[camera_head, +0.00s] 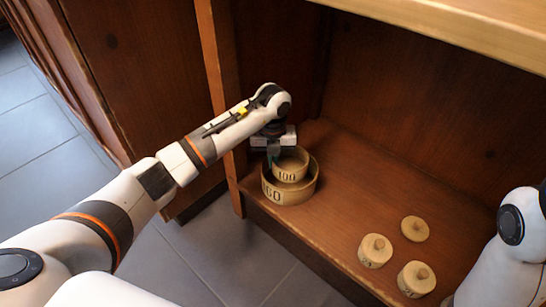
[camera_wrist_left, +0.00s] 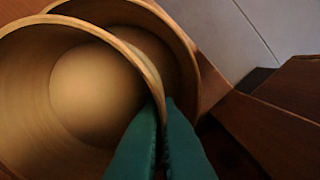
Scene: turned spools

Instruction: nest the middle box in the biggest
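The biggest box (camera_head: 304,192) is a round, open wooden tub with dark lettering, standing near the shelf's left front edge. The middle box (camera_head: 291,174), a smaller round tub marked 100, is at the biggest box's mouth, its lower part behind the front rim. I cannot tell whether it rests on the floor inside. My left gripper (camera_head: 273,155) is at its rim. In the left wrist view, the green fingertips (camera_wrist_left: 164,112) close on the rim of the middle box (camera_wrist_left: 75,95), with the biggest box (camera_wrist_left: 187,75) behind it. My right gripper is out of view.
Three pale turned pieces with knobs, one behind (camera_head: 415,229), one at left (camera_head: 375,251) and one in front (camera_head: 416,280), stand on the shelf (camera_head: 345,210) at right. An upright post (camera_head: 217,90) is close left of the boxes. The shelf between is clear.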

